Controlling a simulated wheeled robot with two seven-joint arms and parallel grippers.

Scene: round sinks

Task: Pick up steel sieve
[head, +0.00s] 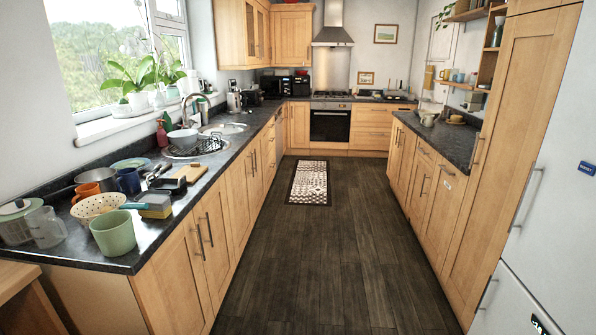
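A round grey metal vessel (97,177) with a long handle pointing left lies on the left counter, near the wall. It may be the steel sieve, but I cannot tell it from a saucepan at this size. A cream colander with holes (97,206) stands in front of it, and an orange mug (88,190) stands close to it. Neither of my grippers shows in the head view.
The left dark counter (150,243) is crowded: a green cup (113,232), a clear jug (45,227), a blue mug (128,180), a wooden board (187,173). The dark floor (315,255) is clear around a patterned mat (309,183).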

